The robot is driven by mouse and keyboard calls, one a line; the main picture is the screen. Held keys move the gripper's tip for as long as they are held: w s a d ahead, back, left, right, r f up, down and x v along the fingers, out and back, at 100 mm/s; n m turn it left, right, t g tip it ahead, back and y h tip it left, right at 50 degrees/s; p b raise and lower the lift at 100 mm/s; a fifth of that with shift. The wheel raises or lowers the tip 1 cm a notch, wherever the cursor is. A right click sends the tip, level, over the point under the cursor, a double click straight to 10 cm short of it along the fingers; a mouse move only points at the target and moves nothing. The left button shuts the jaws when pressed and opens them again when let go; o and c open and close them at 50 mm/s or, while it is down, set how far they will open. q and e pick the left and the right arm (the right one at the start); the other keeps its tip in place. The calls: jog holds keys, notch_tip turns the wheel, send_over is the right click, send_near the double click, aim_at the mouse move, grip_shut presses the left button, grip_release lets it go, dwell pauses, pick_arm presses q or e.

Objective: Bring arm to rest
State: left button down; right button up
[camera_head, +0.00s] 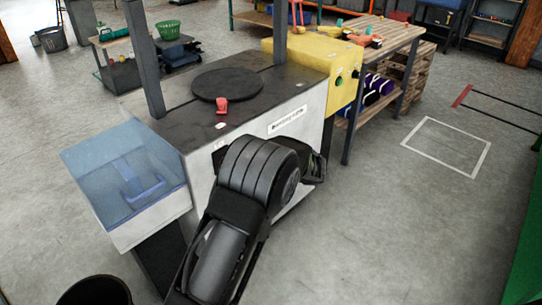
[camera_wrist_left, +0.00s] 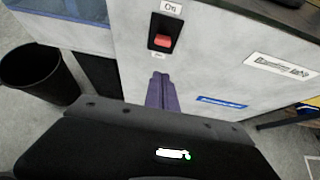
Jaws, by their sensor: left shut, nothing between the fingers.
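My left arm (camera_head: 240,215) rises from the bottom of the head view and bends in front of the grey machine (camera_head: 315,115). Its gripper is mostly hidden behind the arm there. In the left wrist view my left gripper (camera_wrist_left: 158,76) shows as purple fingers, shut and empty. They point at the machine's front wall, apart from the red rocker switch (camera_wrist_left: 163,41) and just below it. The switch sits in a black frame under a label reading "On". My right gripper is not in view.
A clear blue-lidded bin (camera_head: 90,160) is attached to the machine's left. A black bucket (camera_head: 95,291) stands at the bottom left. A round black plate (camera_head: 227,84) and a red piece (camera_head: 222,105) are on the machine top.

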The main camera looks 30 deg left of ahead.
pick_arm(q)
jog(key=s+d+f+n+h+p, duration=0.1)
jog(key=s+d+f+n+h, duration=0.35)
jog(key=d+f, duration=0.5)
jog(key=s+d+f+n+h+p, duration=0.1)
jog(key=s+d+f+n+h, duration=0.35)
jog(key=d+f, duration=0.45)
jog(key=s+d+f+n+g+h+p, duration=0.1)
jog(key=s+d+f+n+h+p, duration=0.1)
jog(key=s+d+n+h, duration=0.55)
jog(key=s+d+r+n+p, duration=0.1)
jog(key=s+d+n+p, duration=0.1)
jog(key=s, duration=0.6)
jog(key=s+d+r+n+g+y+p, duration=0.1)
jog(key=s+d+r+n+p, duration=0.1)
jog(key=s, duration=0.7)
jog(key=d+n, duration=0.1)
jog(key=n, duration=0.1)
jog(key=shift+s+d+r+n+p, duration=0.2)
jog(key=shift+s+d+n+p, duration=0.1)
jog(key=shift+n, duration=0.05)
